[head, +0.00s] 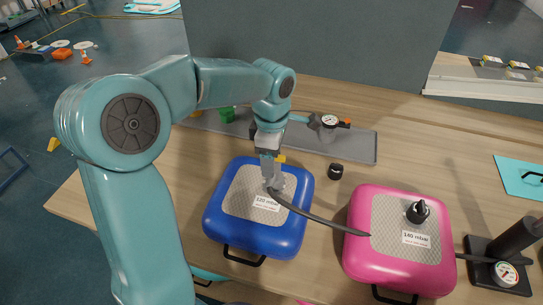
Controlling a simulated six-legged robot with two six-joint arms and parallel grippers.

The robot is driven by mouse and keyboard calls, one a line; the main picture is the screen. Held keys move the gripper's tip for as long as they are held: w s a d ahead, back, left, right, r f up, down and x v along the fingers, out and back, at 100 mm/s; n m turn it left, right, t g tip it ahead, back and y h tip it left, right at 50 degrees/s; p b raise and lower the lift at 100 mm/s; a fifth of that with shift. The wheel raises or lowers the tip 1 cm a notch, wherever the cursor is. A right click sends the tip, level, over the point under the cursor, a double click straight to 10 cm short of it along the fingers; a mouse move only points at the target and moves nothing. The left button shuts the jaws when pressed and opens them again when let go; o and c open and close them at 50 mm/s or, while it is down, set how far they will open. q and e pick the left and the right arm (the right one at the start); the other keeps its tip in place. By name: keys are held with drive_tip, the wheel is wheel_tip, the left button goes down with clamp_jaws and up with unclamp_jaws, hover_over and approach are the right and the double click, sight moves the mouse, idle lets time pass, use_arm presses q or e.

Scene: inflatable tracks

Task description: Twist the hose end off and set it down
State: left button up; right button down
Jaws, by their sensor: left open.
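The grey hose (320,219) runs from the top of the blue cushion (226,239), labelled 120 mbar, to the right and meets the pink cushion's area. Its end is at the blue cushion's fitting, mostly hidden by my left gripper (272,183). The left gripper points down over that fitting with its jaws open, around or just beside the hose end; I cannot tell which. Whether the end is still seated is too small to tell. My right gripper is not in view.
The pink cushion (361,256), labelled 140 mbar, has a black valve piece (417,211) on top. A black cap (335,171) lies on the wooden table (461,180). A grey tray (361,149) with a gauge (329,121) lies behind. A black pump (513,238) stands right.

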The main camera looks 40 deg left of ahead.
use_arm(q)
drive_tip(key=shift+w, duration=0.1)
drive_tip(key=shift+d, duration=0.1)
drive_tip(key=c, duration=0.4)
clamp_jaws()
drive_tip(key=shift+r, duration=0.2)
drive_tip(key=shift+r+p, duration=0.6)
drive_tip(key=shift+p, duration=0.05)
drive_tip(key=shift+r+p, duration=0.35)
drive_tip(key=shift+r, duration=0.1)
drive_tip(key=shift+r+p, duration=1)
drive_tip(key=shift+r, duration=0.3)
